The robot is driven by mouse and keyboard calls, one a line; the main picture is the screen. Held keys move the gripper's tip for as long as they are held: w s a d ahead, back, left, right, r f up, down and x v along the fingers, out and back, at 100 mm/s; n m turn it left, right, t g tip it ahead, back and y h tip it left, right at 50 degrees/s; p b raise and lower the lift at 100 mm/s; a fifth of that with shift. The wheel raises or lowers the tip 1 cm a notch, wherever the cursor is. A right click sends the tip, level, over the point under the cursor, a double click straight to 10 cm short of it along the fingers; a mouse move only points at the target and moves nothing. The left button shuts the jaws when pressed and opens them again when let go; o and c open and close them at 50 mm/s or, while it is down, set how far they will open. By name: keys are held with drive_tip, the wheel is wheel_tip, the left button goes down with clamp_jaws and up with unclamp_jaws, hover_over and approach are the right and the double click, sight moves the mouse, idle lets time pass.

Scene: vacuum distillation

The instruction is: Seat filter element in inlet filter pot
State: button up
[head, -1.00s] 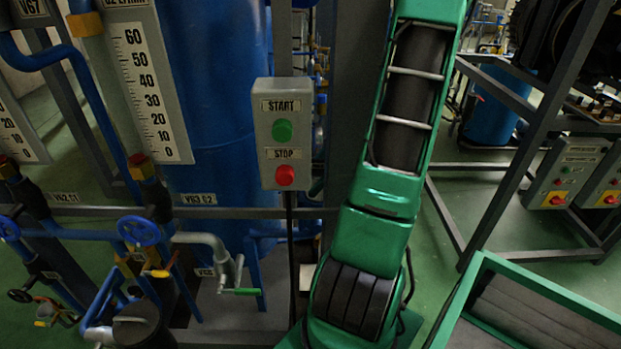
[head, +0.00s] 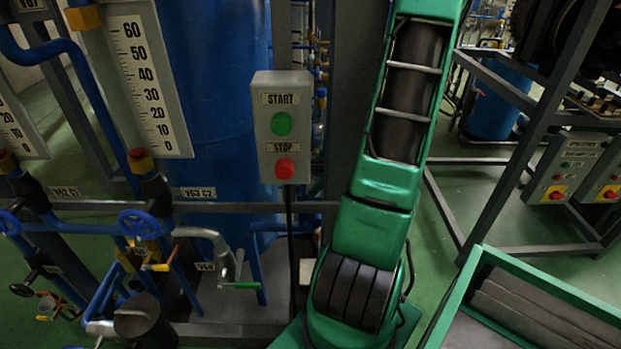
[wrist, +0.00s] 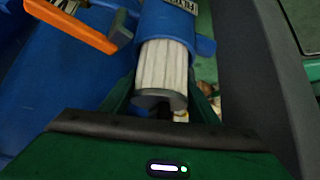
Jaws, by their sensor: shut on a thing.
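The filter element (wrist: 163,70) shows in the wrist view as a white pleated cylinder with a dark grey end cap. My gripper (wrist: 161,98) is shut on it near the capped end, with green fingers on either side. The inlet filter pot (wrist: 168,28) appears as a blue cylinder with a partly cut-off white label. The element's far end meets the pot's blue rim and is hidden there. I cannot tell how deep it sits. The head view shows my green arm, but not my gripper or the element.
An orange bar (wrist: 75,25) lies left of the pot in the wrist view, with a dark grey post (wrist: 250,80) close on the right. In the head view, a START/STOP box (head: 282,126), blue valves (head: 140,224) and a green-rimmed tray (head: 545,280) surround my arm.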

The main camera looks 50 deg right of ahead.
drive_tip(key=shift+f, duration=0.3)
drive_tip(key=o, duration=1.4)
drive_tip(key=shift+s+d+r, duration=0.1)
drive_tip(key=shift+d+r, duration=0.25)
drive_tip(key=shift+r, duration=0.05)
drive_tip(key=v, duration=0.9)
drive_tip(key=shift+s+d+r, duration=0.15)
drive_tip(key=shift+s+r, duration=0.05)
drive_tip(key=shift+r, duration=0.05)
